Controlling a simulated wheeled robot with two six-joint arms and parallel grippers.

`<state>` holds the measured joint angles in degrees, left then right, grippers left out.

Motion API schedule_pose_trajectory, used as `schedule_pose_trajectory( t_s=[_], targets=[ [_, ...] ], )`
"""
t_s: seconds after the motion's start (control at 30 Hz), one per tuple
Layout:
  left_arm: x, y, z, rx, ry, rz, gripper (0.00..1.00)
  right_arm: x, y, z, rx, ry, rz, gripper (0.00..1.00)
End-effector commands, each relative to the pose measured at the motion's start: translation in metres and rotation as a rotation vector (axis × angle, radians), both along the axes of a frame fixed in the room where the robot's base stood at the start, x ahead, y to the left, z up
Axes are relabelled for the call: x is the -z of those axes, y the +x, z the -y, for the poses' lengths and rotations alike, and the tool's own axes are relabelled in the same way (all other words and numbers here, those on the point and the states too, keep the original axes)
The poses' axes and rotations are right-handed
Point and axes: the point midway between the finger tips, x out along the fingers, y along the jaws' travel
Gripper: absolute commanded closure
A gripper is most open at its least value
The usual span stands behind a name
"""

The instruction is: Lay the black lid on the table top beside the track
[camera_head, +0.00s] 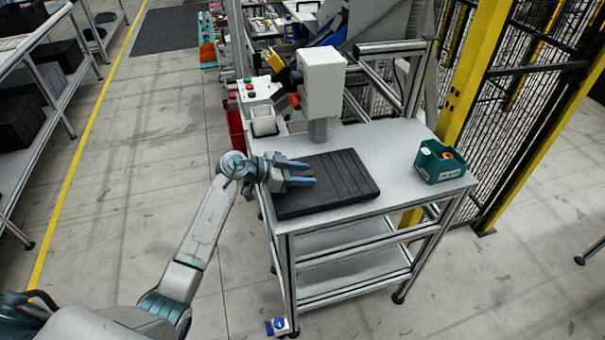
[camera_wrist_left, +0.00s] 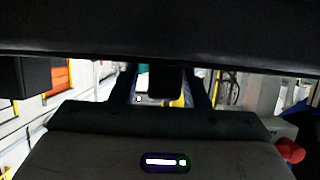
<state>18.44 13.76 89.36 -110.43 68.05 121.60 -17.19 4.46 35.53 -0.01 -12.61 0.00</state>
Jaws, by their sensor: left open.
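The black lid (camera_head: 345,184) is a flat ribbed slab. It appears to lie flat on the left part of the grey table top (camera_head: 405,150). My left gripper (camera_head: 308,174) is over the lid's left part with its blue fingers apart. In the left wrist view a dark slab, seemingly the lid (camera_wrist_left: 160,32), spans the top. A small dark block shows between the fingers of the left gripper (camera_wrist_left: 163,88); contact cannot be told. I cannot make out a track. My right gripper is not in view.
A white machine head (camera_head: 322,82) on a post stands behind the lid. A green bin (camera_head: 441,162) sits at the table's right end. Bare table top lies between lid and bin. A yellow post and mesh fence (camera_head: 472,70) stand behind on the right.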

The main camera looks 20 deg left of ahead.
Motion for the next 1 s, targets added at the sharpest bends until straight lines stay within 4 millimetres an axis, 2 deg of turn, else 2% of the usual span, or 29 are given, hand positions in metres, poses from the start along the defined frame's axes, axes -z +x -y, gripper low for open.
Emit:
schedule_pose_trajectory(
  t_s=[0.17, 0.5, 0.7, 1.0],
  targets=[
    [-0.003, -0.006, -0.010, -0.002, 0.004, 0.001, 0.58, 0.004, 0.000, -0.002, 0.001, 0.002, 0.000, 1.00],
    [-0.027, -0.039, -0.060, -0.001, 0.007, 0.001, 0.58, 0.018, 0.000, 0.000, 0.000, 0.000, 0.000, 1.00],
    [-0.039, -0.054, -0.081, -0.001, 0.004, 0.001, 0.58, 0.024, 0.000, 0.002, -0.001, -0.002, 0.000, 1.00],
    [-0.047, -0.062, -0.092, 0.001, 0.000, 0.000, 0.58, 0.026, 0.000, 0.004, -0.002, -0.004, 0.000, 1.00]
  ],
)
